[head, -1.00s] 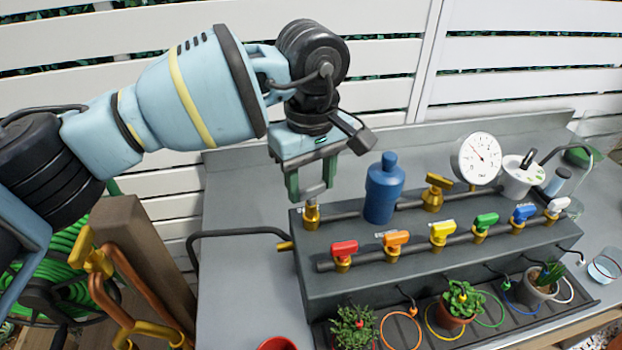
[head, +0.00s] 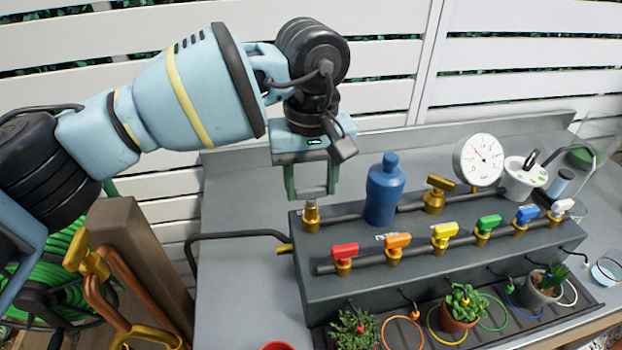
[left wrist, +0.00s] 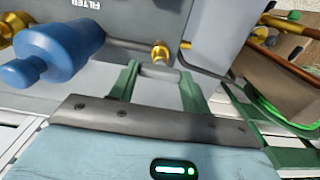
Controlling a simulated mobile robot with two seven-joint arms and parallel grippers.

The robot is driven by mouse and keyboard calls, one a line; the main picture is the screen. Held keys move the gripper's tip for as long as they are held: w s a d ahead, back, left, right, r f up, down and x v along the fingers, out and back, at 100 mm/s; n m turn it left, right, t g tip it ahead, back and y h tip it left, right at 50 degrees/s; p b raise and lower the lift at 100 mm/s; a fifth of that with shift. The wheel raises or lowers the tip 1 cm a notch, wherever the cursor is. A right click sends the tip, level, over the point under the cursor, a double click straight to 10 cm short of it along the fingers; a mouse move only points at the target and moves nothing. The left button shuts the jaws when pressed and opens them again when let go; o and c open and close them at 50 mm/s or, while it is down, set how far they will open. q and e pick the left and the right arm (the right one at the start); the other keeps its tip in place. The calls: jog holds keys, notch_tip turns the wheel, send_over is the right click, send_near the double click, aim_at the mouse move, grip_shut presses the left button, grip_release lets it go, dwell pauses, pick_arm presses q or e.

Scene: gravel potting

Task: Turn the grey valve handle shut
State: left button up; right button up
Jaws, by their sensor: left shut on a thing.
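The grey valve handle (left wrist: 160,71) is a small bar across the top of a brass valve (head: 311,215) at the left end of the grey manifold box (head: 340,285). My left gripper (head: 312,193) points down over this valve. Its two green fingers are shut on the handle, one at each end, as the left wrist view also shows (left wrist: 158,75). My right gripper is not in view.
A blue filter bottle (head: 385,190) stands close right of the valve. Beyond it are a brass tap (head: 436,194) and a pressure gauge (head: 478,160). Several coloured taps line the front pipe, including a red one (head: 344,254). Potted plants stand in front.

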aim_at(311, 188)
pick_arm(q)
jog(key=o, duration=1)
notch_tip(311, 188, up, 8)
jog(key=shift+f, duration=0.25)
jog(key=shift+r, duration=0.15)
